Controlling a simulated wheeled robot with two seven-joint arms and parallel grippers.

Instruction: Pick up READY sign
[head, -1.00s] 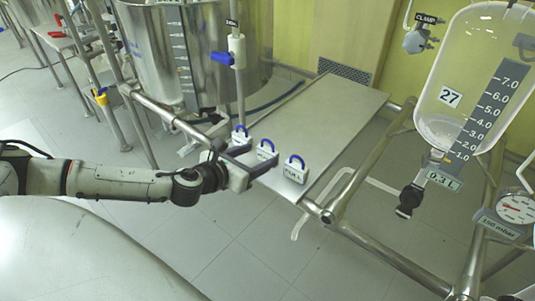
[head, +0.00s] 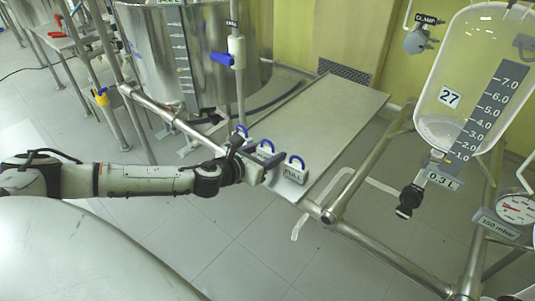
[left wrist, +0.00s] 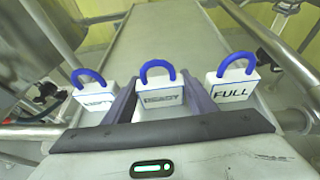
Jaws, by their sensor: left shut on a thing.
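The READY sign is a small white block with a blue loop handle; in the left wrist view the sign (left wrist: 161,104) is upright in the middle between my fingers. In the head view its blue loop (head: 265,146) shows above my left gripper (head: 259,163), which hides most of its body. My left gripper is shut on the sign at the near edge of the metal shelf. The FULL sign (left wrist: 232,91) stands just right of the fingers. Another similar sign (left wrist: 94,96) stands to the left, its label partly hidden by a finger. My right gripper is out of view.
The metal shelf (head: 335,115) is bare behind the signs. Steel rails (head: 380,255) frame it. A steel vessel (head: 150,50) stands at the back left, and a glass reactor (head: 455,100) hangs at the right above a gauge (head: 515,208).

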